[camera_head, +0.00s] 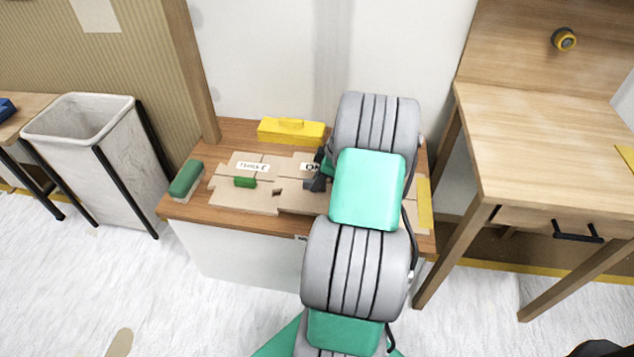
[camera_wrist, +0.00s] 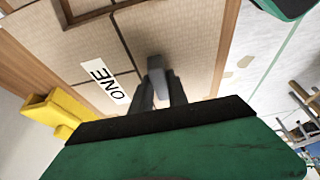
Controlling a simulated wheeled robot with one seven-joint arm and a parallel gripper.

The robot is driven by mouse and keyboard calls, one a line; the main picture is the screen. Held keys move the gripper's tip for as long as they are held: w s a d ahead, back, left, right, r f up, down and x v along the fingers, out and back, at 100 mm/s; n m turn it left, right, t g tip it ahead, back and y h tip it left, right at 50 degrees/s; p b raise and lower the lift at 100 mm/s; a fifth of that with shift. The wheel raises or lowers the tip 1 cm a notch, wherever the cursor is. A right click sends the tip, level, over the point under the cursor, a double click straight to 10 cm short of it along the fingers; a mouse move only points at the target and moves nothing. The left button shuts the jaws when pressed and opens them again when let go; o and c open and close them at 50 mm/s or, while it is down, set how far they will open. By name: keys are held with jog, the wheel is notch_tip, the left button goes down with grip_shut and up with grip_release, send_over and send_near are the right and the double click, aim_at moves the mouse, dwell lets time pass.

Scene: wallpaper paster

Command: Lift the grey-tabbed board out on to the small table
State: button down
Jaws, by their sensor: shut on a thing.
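The grey tab (camera_wrist: 156,68) shows between my fingers in the wrist view, standing up from a tan board (camera_wrist: 195,45). My gripper (camera_head: 314,184) is shut on this tab, low over the brown-topped cabinet (camera_head: 172,207). The board appears to lie flat among other tan panels; I cannot tell whether it is clear of the surface. A label reading ONE (camera_wrist: 105,80) is beside the tab. My arm hides the right part of the boards in the head view. A wooden table (camera_head: 540,130) stands at the right; another table (camera_head: 14,127) shows at the left edge.
A green tab (camera_head: 245,182) sits on the panels at the left. A yellow box (camera_head: 290,131) is behind them, and a green block (camera_head: 186,179) is at the cabinet's left end. A pale bin (camera_head: 95,140) stands left. The right table's top is mostly clear.

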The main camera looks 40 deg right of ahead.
aim_at(311, 180)
jog(key=shift+r, duration=0.1)
jog(key=shift+r+p, duration=1.35)
jog(key=shift+r, duration=0.65)
